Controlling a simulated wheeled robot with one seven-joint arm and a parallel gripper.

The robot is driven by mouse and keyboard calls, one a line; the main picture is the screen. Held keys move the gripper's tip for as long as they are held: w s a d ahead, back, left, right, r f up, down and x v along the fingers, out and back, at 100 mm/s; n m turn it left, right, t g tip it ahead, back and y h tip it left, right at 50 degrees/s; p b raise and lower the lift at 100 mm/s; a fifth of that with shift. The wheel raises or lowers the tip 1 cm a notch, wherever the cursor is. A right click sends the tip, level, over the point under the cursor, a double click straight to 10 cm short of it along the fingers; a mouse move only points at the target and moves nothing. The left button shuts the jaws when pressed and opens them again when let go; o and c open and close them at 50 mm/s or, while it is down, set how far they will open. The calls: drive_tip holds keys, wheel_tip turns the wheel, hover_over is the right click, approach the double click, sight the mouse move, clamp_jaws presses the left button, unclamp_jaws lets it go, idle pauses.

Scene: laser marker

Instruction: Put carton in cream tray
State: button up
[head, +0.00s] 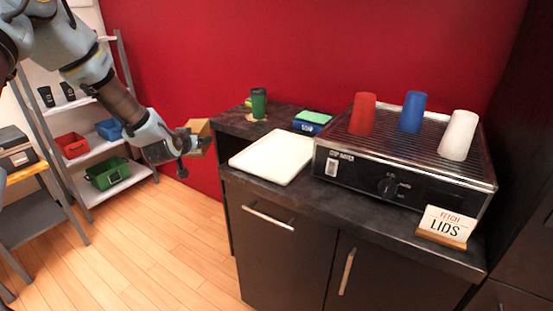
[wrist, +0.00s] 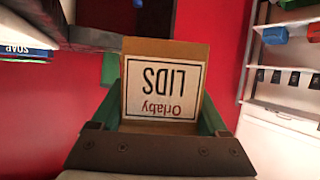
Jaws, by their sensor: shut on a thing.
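The carton (wrist: 162,84) is a brown cardboard box with a white label reading "Orlaby LIDS", upside down in the wrist view. My gripper (wrist: 165,112) is shut on it, with a green finger at each side. In the head view the carton (head: 199,128) is held in the air left of the counter, partly hidden by my gripper (head: 190,145). The cream tray (head: 272,158) lies flat on the left part of the dark counter, right of my gripper, and looks empty.
A black-sided grill (head: 400,185) bears red, blue and white cups. A green cup (head: 258,102) and a blue-green soap box (head: 312,122) stand behind the tray. A "Fetch LIDS" sign (head: 447,225) is at the front right. Shelves with bins (head: 107,172) stand left; open floor lies between.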

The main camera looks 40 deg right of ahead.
drive_tip(key=s+d+r+m+g+h+b, duration=0.1)
drive_tip(key=s+d+r+m+g+h, duration=0.15)
drive_tip(key=s+d+r, duration=0.45)
drive_tip(key=s+d+r+m+g+h+b, duration=0.1)
drive_tip(key=s+d+r+m+g, duration=0.2)
drive_tip(key=s+d, duration=0.5)
hover_over(280, 154)
drive_tip(key=shift+m+g, duration=0.25)
drive_tip(key=shift+m, duration=0.1)
wheel_tip(280, 154, down, 6)
drive_tip(key=shift+f+p, duration=0.85)
drive_tip(key=shift+f, duration=1.6)
drive_tip(key=o, duration=1.5)
drive_tip(key=shift+f, duration=0.1)
